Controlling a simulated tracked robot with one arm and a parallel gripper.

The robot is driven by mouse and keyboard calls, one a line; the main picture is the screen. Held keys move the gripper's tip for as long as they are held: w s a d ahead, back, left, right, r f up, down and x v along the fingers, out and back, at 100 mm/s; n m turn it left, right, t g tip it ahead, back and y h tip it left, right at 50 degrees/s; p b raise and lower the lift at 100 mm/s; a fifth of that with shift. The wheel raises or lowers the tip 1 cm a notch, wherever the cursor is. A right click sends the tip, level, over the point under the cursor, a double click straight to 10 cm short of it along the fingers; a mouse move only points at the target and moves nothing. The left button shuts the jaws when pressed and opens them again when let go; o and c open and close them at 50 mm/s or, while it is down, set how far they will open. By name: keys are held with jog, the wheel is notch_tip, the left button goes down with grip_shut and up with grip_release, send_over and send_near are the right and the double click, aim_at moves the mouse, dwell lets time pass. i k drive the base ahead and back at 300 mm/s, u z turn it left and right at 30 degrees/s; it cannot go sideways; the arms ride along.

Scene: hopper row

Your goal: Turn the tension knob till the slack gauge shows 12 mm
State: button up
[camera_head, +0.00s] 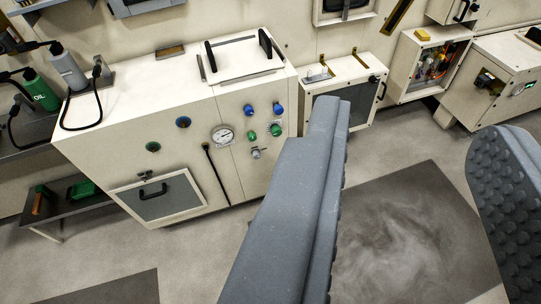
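My gripper (412,125) is open and empty, its two grey fingers wide apart in the foreground. I cannot tell for sure which parts are the tension knob and the slack gauge. A round white dial gauge (222,135) is on the front of the large cream cabinet, too small to read. Beside it are blue knobs (278,109), green knobs (276,130) and a grey knob (256,153). A cream box at the far right has a dark knob-like part (487,80) and a small green display (522,88), also unreadable. My fingers touch none of these.
The large cream cabinet (110,130) stands left of my fingers, with a handled grey hatch (157,195). An open box with wiring (432,62) stands at the back right. A bench (22,120) with bottles is at left. Floor with a dark mat (405,235) is clear.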

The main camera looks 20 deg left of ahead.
aim_at(276, 131)
jog(key=z, duration=0.25)
jog(key=k, duration=0.15)
jog(key=z, duration=0.8)
jog(key=i, duration=1.7)
jog(key=u, duration=1.65)
